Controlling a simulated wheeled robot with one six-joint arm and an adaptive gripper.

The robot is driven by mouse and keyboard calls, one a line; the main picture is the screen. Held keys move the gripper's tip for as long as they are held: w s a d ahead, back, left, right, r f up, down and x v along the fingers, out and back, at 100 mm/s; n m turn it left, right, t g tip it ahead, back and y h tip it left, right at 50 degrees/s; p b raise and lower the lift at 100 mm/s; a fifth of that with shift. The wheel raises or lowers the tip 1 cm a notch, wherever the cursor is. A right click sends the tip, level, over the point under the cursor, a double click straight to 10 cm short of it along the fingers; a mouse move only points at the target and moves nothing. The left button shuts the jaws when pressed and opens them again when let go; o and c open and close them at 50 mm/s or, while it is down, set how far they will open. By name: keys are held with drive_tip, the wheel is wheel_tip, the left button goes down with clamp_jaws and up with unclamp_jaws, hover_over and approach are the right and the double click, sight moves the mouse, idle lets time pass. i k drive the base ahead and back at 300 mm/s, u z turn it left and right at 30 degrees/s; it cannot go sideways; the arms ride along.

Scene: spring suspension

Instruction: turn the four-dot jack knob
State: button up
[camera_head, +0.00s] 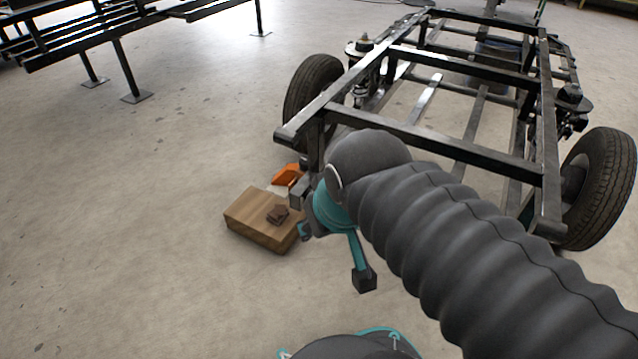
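A wooden block (248,222) lies on the floor in front of the frame's near left corner. A small dark brown piece (278,214) sits on top of it; I cannot tell whether it is a knob, and no dots can be made out. An orange part (289,176) shows just behind the block, partly hidden. My gripper (302,212) is at the block's right side, close to the brown piece. My arm hides much of it, so its fingers and any contact are unclear. No knob with four dots can be clearly identified.
A black metal chassis frame (430,133) with springs and wheels stands at right; its left tyre (312,88) is behind the block. The right tyre (602,188) is beyond my arm. A dark rack (120,40) stands upper left. The floor at left is clear.

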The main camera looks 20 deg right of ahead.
sight(304, 165)
drive_tip(key=z, duration=0.35)
drive_tip(key=k, duration=0.3)
drive_tip(key=u, duration=1.15)
drive_tip(key=i, duration=0.8)
drive_tip(key=z, duration=0.6)
drive_tip(key=i, duration=0.85)
drive_tip(key=z, duration=0.8)
